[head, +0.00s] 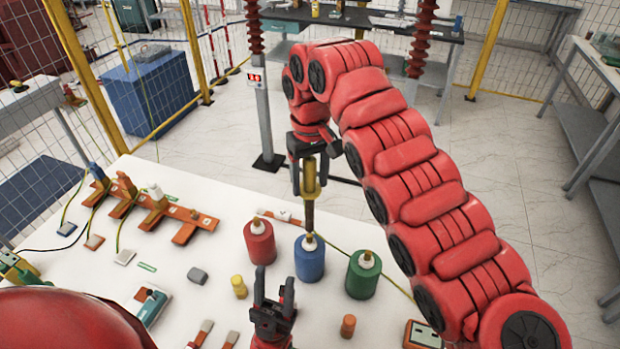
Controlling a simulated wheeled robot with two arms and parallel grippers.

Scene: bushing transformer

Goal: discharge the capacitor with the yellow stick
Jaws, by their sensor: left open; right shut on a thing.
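My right gripper (309,168) is shut on the yellow stick (311,185), whose yellow part sits between the fingers. The stick hangs nearly upright, with its dark rod pointing down. The rod's lower end meets the top of the blue cylinder (309,262) in the picture; I cannot tell if they touch. A red cylinder (259,245) stands to its left and a green cylinder (362,277) to its right, each with a pale top. I cannot tell which is the capacitor. My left gripper (273,292) is open and empty, low in front of the cylinders.
The white table (200,252) holds an orange stand (165,218) at left, a small yellow cylinder (239,287), a grey block (197,275), a small orange cylinder (348,326) and a teal device (150,306). A meter (422,335) lies at the front right. Wires cross the left side.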

